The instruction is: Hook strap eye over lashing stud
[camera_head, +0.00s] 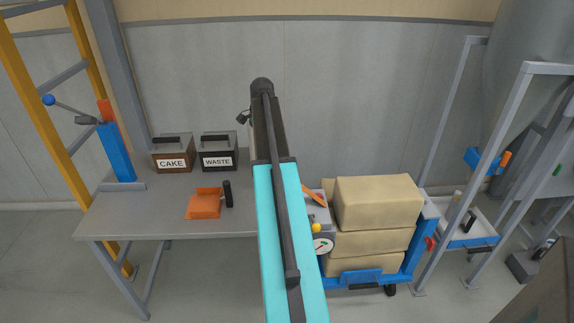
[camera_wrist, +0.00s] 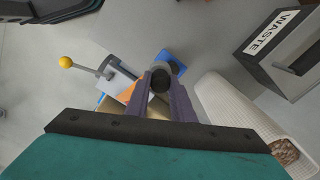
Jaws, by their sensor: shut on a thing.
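In the wrist view my gripper (camera_wrist: 160,88) has its two purple-grey fingers closed on a dark round-ended piece (camera_wrist: 160,78). I cannot tell whether this is part of the strap. An orange band (camera_wrist: 128,93), likely the strap, shows just left of the fingers. An orange strip (camera_head: 314,196) also shows in the head view, beside the stacked sacks on the blue trolley. The strap eye and the lashing stud cannot be made out clearly. In the head view my arm hides the gripper.
The blue trolley (camera_head: 362,277) carries tan sacks (camera_head: 375,203). A yellow-knobbed lever (camera_wrist: 66,62) and a pale woven thing (camera_wrist: 235,108) flank the gripper.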

